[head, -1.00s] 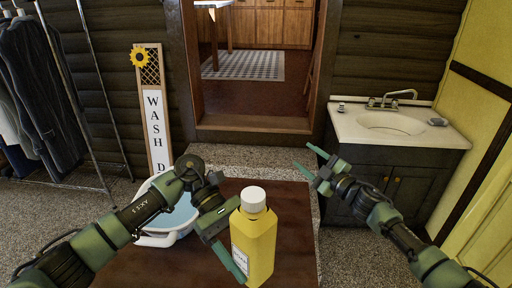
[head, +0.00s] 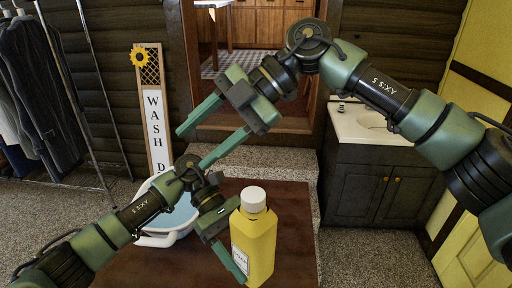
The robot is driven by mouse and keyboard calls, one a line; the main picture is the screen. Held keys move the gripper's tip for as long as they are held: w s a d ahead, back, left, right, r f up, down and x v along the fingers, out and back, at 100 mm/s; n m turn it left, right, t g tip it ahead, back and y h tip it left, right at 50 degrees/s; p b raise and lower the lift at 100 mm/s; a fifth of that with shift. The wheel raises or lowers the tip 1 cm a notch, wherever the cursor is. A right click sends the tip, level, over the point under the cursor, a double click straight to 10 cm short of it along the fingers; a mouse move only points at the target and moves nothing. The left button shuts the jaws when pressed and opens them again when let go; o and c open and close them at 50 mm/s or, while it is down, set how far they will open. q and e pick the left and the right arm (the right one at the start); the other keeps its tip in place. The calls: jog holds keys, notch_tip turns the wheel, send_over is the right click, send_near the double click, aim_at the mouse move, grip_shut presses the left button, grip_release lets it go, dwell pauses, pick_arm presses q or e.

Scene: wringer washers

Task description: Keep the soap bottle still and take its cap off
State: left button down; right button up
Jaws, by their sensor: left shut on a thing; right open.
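The yellow soap bottle (head: 259,248) stands upright on the brown table, with a white cap (head: 253,199) on top and a pale label low on its left side. My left gripper (head: 240,268) is shut on the bottle's lower body from the left. One finger shows along the label side, and the other is hidden behind the bottle. My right gripper (head: 193,147) is open and empty, up and to the left of the cap and apart from it. Its fingers point down-left.
A white basin (head: 152,240) with blue inside sits on the table (head: 297,215) left of the bottle, partly behind my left arm. A sink cabinet (head: 369,185) stands at the right, partly covered by my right arm. The table right of the bottle is clear.

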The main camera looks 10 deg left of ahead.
aim_at(256, 192)
jog(key=s+d+m+t+h, duration=0.1)
jog(key=d+h, duration=0.2)
jog(key=s+d+r+m+t+h, duration=0.1)
jog(key=s+d+h, duration=0.1)
jog(key=d+h, duration=0.1)
jog(key=s+d+m+t+h, duration=0.1)
jog(key=d+m+t+h, duration=0.1)
jog(key=d+h, duration=0.1)
jog(key=shift+s+d+r+h, duration=0.15)
jog(key=shift+s+r+h, duration=0.1)
jog(key=shift+s+h, duration=0.15)
jog(key=shift+d+f, duration=0.1)
jog(key=shift+f, duration=3.8)
